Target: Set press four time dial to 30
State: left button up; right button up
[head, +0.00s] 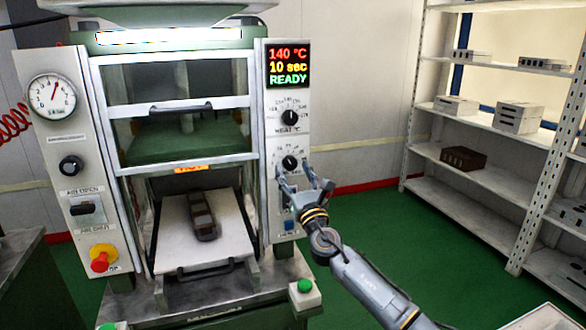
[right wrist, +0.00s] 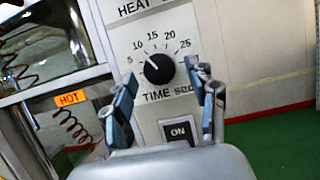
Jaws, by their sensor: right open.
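The time dial (head: 290,162) is a black round knob on the white control panel at the right of the press. In the right wrist view the time dial (right wrist: 158,69) sits above the label "TIME sec", and its pointer is turned to the upper left, near 10. Marks from 5 to 25 show; no 30 mark can be read there. The display (head: 288,66) reads 140 °C, 10 sec, READY. My right gripper (head: 304,174) is open just in front of and below the dial. Its fingers (right wrist: 162,90) spread to either side of the knob, holding nothing. My left gripper is out of view.
The heat dial (head: 290,117) is above the time dial, and an ON switch (right wrist: 180,131) is below it. A dark mould (head: 203,216) lies on the press's pale plate. A HOT label (right wrist: 70,98) marks the press. Shelves (head: 490,175) stand at the right, with green floor between.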

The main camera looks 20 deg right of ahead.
jog(key=shift+w+r, duration=0.15)
jog(key=shift+w, duration=0.2)
jog(key=shift+c, duration=0.2)
jog(key=c, duration=1.1)
